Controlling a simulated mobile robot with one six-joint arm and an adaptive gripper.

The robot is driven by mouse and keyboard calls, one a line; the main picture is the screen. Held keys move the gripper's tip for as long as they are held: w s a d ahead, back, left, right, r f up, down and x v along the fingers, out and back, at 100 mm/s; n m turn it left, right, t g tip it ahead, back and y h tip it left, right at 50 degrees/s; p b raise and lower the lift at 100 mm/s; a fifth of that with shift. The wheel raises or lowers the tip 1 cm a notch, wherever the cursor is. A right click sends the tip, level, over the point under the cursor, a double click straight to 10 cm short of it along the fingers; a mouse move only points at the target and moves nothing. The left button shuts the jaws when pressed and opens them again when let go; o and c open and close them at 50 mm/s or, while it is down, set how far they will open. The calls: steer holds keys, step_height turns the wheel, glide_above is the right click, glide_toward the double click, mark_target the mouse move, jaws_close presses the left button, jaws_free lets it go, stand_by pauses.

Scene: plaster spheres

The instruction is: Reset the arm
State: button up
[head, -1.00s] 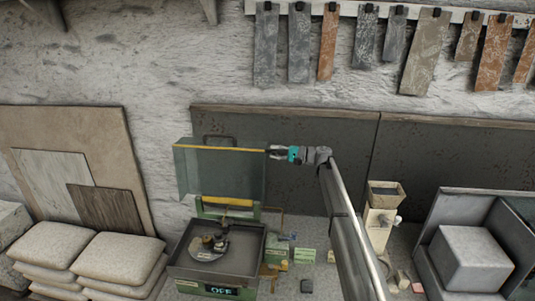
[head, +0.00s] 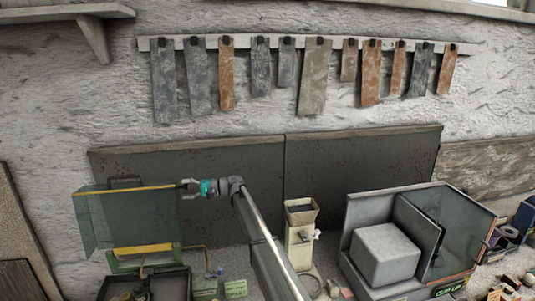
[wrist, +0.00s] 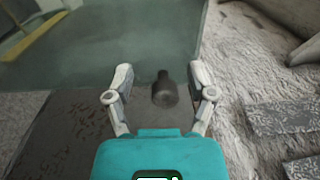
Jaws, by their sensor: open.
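My gripper (head: 187,187) is at the end of my outstretched arm, beside the upper right corner of a raised, see-through green guard (head: 128,220) with a yellow top edge. In the wrist view my gripper (wrist: 161,78) has its two fingers spread apart. A dark, bottle-shaped thing (wrist: 165,91) shows between the fingers with a gap on either side; I cannot tell what it is or how far off. The guard (wrist: 120,40) fills the upper left of the wrist view.
Below the guard is a dark machine tray (head: 150,285), cut off by the frame. A beige stand (head: 300,235) and a grey booth with a pale block (head: 385,255) are to the right. Dark panels (head: 340,180) lean on the wall under a rail of hanging sample strips (head: 315,75).

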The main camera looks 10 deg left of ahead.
steer(key=s+d+f+t+h+b, duration=0.25)
steer(key=s+d+f, duration=0.25)
steer(key=d+f, duration=0.45)
steer(key=s+d+f+m+t+h+b, duration=0.1)
steer(key=s+d+f+h+b, duration=0.45)
steer(key=d, duration=0.75)
steer(key=s+d+f+t+h+b, duration=0.15)
steer(key=s+d+f, duration=0.35)
steer(key=d+f, duration=0.6)
steer(key=s+d+f+h+b, duration=0.3)
steer(key=s+d, duration=0.5)
steer(key=d, duration=0.4)
steer(key=s+d+f+m+t+h+b, duration=0.1)
steer(key=s+d+f+h+b, duration=0.3)
steer(key=d, duration=0.9)
steer(key=s+f+h, duration=0.1)
steer(key=s+f, duration=0.2)
steer(key=s, duration=0.2)
steer(key=shift+s, duration=0.25)
steer(key=shift+a, duration=0.1)
steer(key=shift+c, duration=1)
steer(key=shift+a, duration=0.1)
